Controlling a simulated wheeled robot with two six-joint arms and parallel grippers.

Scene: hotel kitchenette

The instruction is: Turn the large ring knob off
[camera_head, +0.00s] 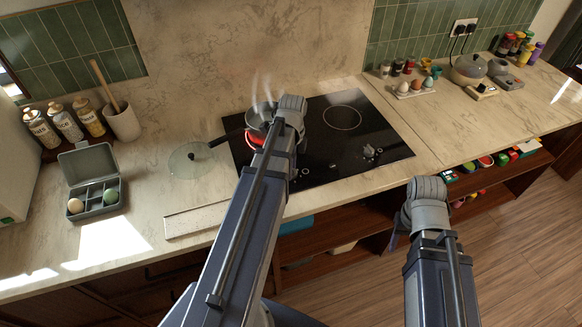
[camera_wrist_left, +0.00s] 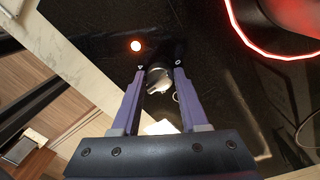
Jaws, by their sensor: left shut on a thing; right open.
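My left gripper (camera_wrist_left: 160,72) is shut on a small grey knob (camera_wrist_left: 157,83) on the black cooktop, with one finger on each side of it. In the head view my left arm hides this knob and gripper. A red glowing ring (camera_wrist_left: 262,40) shows in the left wrist view, and in the head view (camera_head: 252,138) it is under a steaming pot (camera_head: 258,118). Another knob (camera_head: 369,151) stands at the cooktop's right, near an unlit ring (camera_head: 342,117). My right gripper (camera_head: 395,240) is open, low before the counter, and partly hidden.
A glass lid (camera_head: 190,158) lies left of the cooktop (camera_head: 392,140). An egg box (camera_head: 92,190), bottles (camera_head: 68,122) and a utensil crock (camera_head: 122,122) stand further left. Open shelves are below.

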